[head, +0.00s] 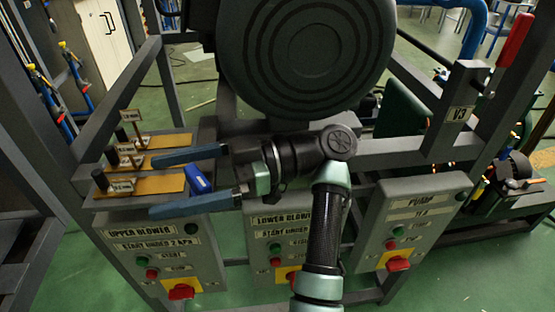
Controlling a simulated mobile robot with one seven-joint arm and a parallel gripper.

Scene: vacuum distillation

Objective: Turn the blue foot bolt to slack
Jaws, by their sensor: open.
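My gripper (154,186) reaches in from the right, its two long blue fingers spread wide and pointing left. A small bright blue piece (198,180), which looks like the blue foot bolt, lies between the open fingers, near their base in the picture. Its lower end is close to the lower finger. I cannot tell whether either finger touches it, nor how far it is turned.
Left of it, yellow plates (150,186) with black knobs and small tags sit on a grey shelf. Below are the upper blower (160,262), lower blower (283,226) and pump (415,218) control boxes. A large round dark housing (308,50) stands behind my arm.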

